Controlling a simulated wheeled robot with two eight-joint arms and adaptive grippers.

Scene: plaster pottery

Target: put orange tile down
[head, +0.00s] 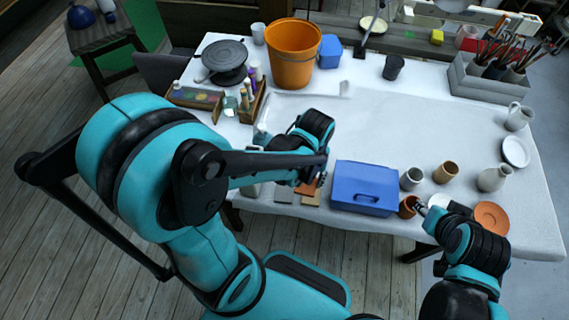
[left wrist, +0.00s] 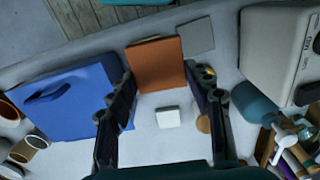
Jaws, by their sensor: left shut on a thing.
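The orange tile (left wrist: 158,65) is a flat square between the fingertips of my left gripper (left wrist: 159,80), which is shut on it. In the head view the tile (head: 308,188) shows partly below my left wrist, near the table's front edge. A tan tile (head: 311,199) lies close by it, and a grey tile (head: 284,195) lies to its left. I cannot tell whether the orange tile touches what is under it. My right gripper (head: 419,207) is near a small terracotta cup (head: 407,206); its finger opening is unclear.
A blue box (head: 364,187) stands close right of the tiles. Cups, a vase (head: 495,178) and a terracotta plate (head: 491,215) stand farther right. An orange bucket (head: 293,53) is at the back. The table's middle (head: 410,120) is clear.

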